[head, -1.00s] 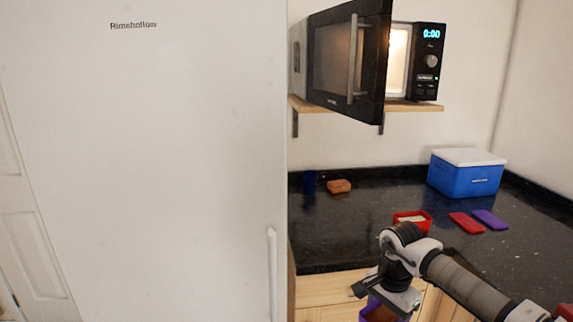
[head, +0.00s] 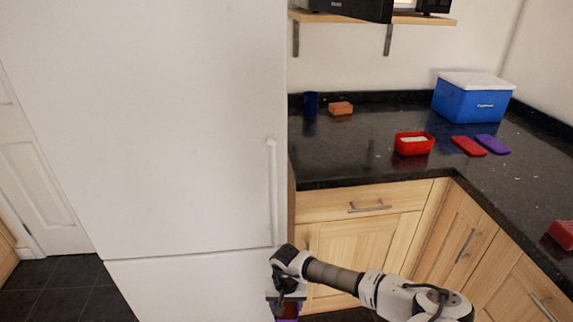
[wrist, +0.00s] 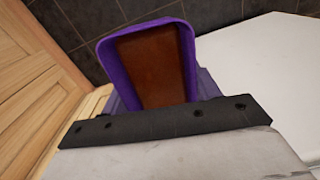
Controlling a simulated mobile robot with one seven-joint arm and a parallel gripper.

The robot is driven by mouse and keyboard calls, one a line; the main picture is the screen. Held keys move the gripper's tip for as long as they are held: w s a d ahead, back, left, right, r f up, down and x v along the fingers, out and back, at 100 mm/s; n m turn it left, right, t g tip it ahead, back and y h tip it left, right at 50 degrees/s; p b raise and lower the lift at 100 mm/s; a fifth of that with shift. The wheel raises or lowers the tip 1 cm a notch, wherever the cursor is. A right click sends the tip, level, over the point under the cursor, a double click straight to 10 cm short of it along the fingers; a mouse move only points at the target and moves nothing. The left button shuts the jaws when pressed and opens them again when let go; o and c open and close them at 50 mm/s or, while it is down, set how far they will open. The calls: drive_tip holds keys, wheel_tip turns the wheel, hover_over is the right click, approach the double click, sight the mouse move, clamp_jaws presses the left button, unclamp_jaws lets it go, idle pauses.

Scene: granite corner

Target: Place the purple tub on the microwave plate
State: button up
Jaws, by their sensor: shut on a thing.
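The purple tub (wrist: 190,52) is open at the top, with something brown inside. My gripper (head: 287,296) is shut on the tub and holds it low in front of the fridge, below counter height. In the head view only a little of the tub (head: 288,312) shows under my gripper, at the bottom edge. The microwave (head: 360,8) on the wall shelf is cut off by the top of the head view. Only its lower part shows, with the dark open door and a lit strip. The microwave plate is not visible.
A white fridge (head: 190,130) fills the left. The dark counter (head: 360,160) holds a red tub (head: 414,143), red lid (head: 469,146), purple lid (head: 493,144), blue cooler (head: 472,98), sponge (head: 341,108) and blue cup (head: 311,103). The wall shelf (head: 430,20) is above.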

drive_tip(key=shift+w+f, duration=0.3)
drive_tip(key=shift+f, duration=0.3)
drive_tip(key=shift+w+f, duration=0.3)
drive_tip(key=shift+f, duration=0.25)
drive_tip(key=shift+s+f, duration=0.1)
drive_tip(key=shift+d, duration=0.15)
